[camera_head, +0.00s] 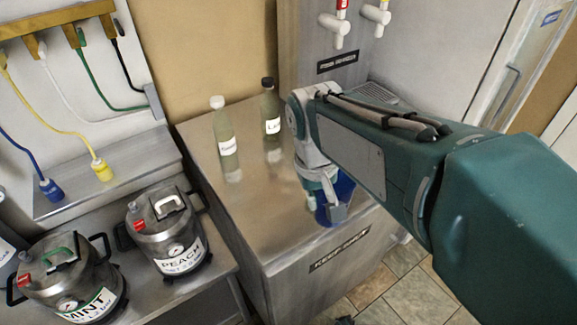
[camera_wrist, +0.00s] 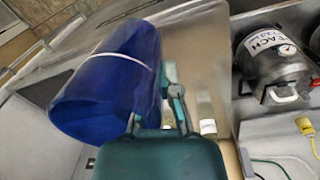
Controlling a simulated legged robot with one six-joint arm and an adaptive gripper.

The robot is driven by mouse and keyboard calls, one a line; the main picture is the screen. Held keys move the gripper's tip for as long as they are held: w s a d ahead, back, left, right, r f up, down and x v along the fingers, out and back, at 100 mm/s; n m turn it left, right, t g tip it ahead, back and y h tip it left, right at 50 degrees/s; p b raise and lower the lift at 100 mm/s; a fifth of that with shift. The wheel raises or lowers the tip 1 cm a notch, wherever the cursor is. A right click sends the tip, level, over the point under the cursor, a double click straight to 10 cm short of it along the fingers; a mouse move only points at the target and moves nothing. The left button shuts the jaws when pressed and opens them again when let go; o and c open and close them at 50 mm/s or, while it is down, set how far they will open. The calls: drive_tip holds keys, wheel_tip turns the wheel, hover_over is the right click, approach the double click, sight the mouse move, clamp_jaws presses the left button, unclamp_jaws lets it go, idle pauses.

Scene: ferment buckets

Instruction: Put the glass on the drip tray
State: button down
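The blue glass (camera_head: 344,188) is at the front edge of the metal cabinet top, partly hidden by my gripper (camera_head: 325,205). One finger crosses in front of it and the other is at its left side. In the wrist view the glass (camera_wrist: 105,85) is large at the left, with a pale band around it, close against my gripper (camera_wrist: 158,105). I cannot tell whether the fingers are closed on it, or whether its base rests on the top. The drip tray (camera_head: 375,93) is a small grated plate below the taps, partly hidden behind my arm.
Two labelled bottles, one white-capped (camera_head: 225,135) and one black-capped (camera_head: 271,112), stand on the cabinet top (camera_head: 215,190). Taps (camera_head: 338,27) hang on the metal tower. Peach (camera_head: 168,228) and mint (camera_head: 68,280) kegs sit on a lower bench at left. The cabinet's middle is clear.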

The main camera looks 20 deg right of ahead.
drive_tip(key=shift+w+d+f, duration=0.2)
drive_tip(key=shift+w+f, duration=3.05)
drive_tip(key=shift+w, duration=0.2)
drive_tip(key=shift+w+d+f, duration=0.15)
drive_tip(key=shift+w+f, duration=3.05)
drive_tip(key=shift+w, duration=0.25)
drive_tip(key=shift+f, duration=0.1)
drive_tip(key=c, duration=0.8)
unclamp_jaws()
